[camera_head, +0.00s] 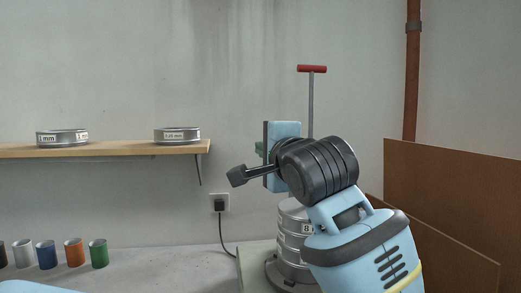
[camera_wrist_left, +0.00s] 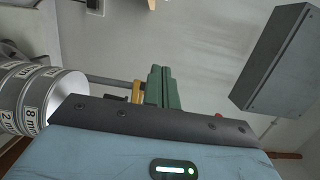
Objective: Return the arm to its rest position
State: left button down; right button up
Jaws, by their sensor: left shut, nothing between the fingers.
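My left gripper (camera_head: 259,149) is up in front of the wall, above and a little left of the sieve stack. Its green fingers show edge-on past the light blue body, and my arm hides part of the body. In the left wrist view the green fingers (camera_wrist_left: 157,87) are together with nothing between them. The metal sieve stack (camera_head: 288,228) stands upright on the bench, partly behind my arm. Its labels, such as 8 mm, also show on the stack in the left wrist view (camera_wrist_left: 66,98). The fingers are apart from the stack. My right gripper is not in view.
A wooden shelf (camera_head: 110,149) holds two sieves, 1 mm (camera_head: 62,138) and 0.25 mm (camera_head: 177,135). A rod with a red handle (camera_head: 312,69) rises behind my wrist. Several coloured cups stand left, including a green cup (camera_head: 98,253). A brown panel (camera_head: 460,190) stands right.

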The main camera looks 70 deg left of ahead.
pick_arm(q)
jog(key=shift+s+d, duration=0.15)
jog(key=shift+d, duration=0.25)
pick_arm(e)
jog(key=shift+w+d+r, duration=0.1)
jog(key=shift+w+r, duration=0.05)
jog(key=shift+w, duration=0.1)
pick_arm(q)
jog(key=shift+f, duration=0.1)
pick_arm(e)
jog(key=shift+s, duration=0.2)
